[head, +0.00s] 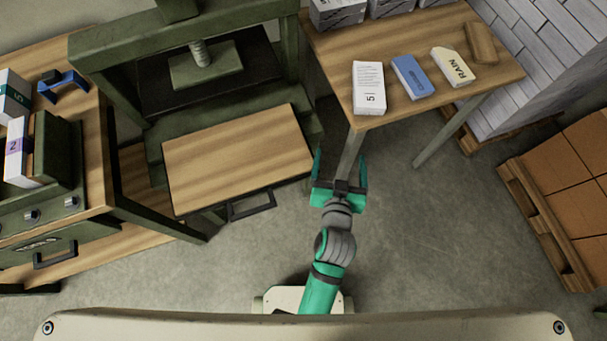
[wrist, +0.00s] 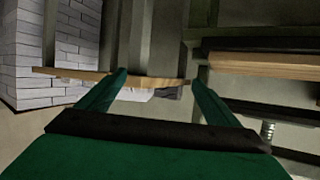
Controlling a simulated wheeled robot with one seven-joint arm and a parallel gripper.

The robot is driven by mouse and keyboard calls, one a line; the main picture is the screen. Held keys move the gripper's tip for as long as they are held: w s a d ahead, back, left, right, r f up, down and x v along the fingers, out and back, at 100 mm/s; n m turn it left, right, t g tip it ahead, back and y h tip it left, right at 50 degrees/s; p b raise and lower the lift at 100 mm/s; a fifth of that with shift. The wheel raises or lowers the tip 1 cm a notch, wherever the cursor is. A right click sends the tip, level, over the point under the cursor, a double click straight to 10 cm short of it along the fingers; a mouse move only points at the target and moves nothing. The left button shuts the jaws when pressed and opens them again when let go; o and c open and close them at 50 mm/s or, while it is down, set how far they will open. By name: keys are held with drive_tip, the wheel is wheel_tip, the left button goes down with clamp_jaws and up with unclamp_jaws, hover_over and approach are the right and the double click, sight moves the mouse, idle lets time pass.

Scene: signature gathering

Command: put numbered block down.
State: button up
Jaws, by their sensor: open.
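A white block marked 5 (head: 369,88) lies on the right wooden table (head: 335,52), near its front left corner. Another white block, marked 2 (head: 17,150), stands in a dark green holder on the left bench. A white block with a green mark (head: 12,97) stands behind it, partly cut off by the picture's edge. My gripper (head: 341,157) is open and empty, low in front of the right table's front left corner and apart from the block marked 5. In the wrist view, a pale shape (wrist: 137,95) shows between the fingers beyond the table edge; I cannot tell which block it is.
A blue block (head: 412,76), a cream RAIN block (head: 453,66) and a brown wooden piece (head: 481,43) lie beside the 5 block. A green press (head: 205,65) with a wooden board (head: 238,158) stands left. Brown boxes (head: 565,150) sit right. Open floor (head: 430,235) lies between.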

drive_tip(key=s+a+r+n+t+y, duration=0.1)
drive_tip(key=s+a, duration=0.4)
drive_tip(key=s, duration=0.6)
drive_tip(key=s+a+r+n+y, duration=0.1)
drive_tip(key=s+a, duration=0.4)
drive_tip(key=s, duration=0.6)
drive_tip(key=shift+s+r+t, duration=0.2)
drive_tip(key=shift+r+t, duration=0.15)
drive_tip(key=shift+t, duration=0.05)
drive_tip(key=shift+d, duration=0.1)
